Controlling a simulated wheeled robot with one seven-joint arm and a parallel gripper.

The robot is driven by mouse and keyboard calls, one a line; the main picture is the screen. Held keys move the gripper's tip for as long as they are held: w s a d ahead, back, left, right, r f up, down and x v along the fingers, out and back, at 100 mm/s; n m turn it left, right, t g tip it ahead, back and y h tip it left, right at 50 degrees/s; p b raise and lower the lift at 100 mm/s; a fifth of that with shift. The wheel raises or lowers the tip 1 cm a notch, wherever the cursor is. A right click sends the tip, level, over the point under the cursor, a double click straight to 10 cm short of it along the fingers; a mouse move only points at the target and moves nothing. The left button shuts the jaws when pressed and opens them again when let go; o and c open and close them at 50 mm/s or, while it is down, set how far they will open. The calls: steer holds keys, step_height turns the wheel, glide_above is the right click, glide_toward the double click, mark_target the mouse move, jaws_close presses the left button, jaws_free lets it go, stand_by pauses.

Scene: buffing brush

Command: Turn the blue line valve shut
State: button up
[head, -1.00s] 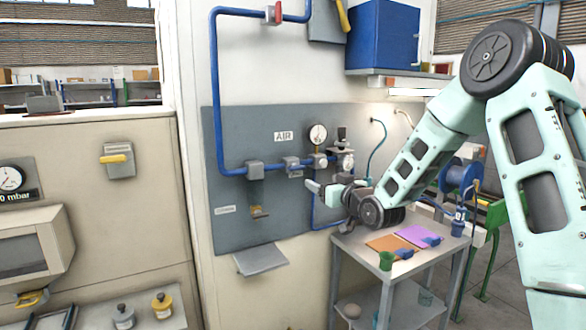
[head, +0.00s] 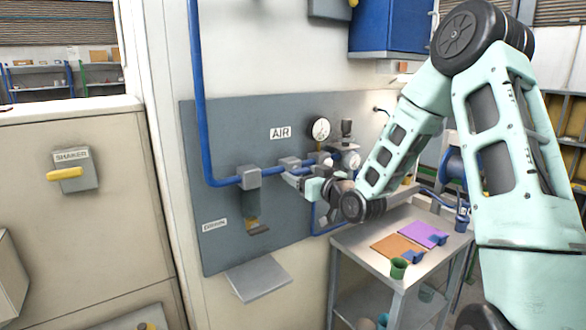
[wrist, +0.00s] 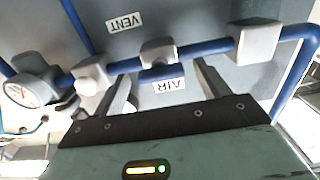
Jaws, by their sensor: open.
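The blue line (head: 222,182) runs down and then along the grey panel. A pale valve block (head: 290,163) sits on it below the AIR sign (head: 280,133). In the wrist view, which is upside down, this valve block (wrist: 158,53) carries a short blue handle (wrist: 160,74) lying roughly along the pipe. My gripper (wrist: 162,69) is open, one finger on each side of the handle. In the head view my gripper (head: 297,181) is close to the valve, partly hiding it. I cannot tell whether the fingers touch the handle.
A pressure gauge (head: 320,129) and other fittings stand right of the valve. A larger block (head: 248,177) with a yellow-ended drain is left of it. A cart (head: 350,240) with mats and cups stands at lower right.

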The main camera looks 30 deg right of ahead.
steer(key=shift+w, duration=0.35)
steer(key=c, duration=1)
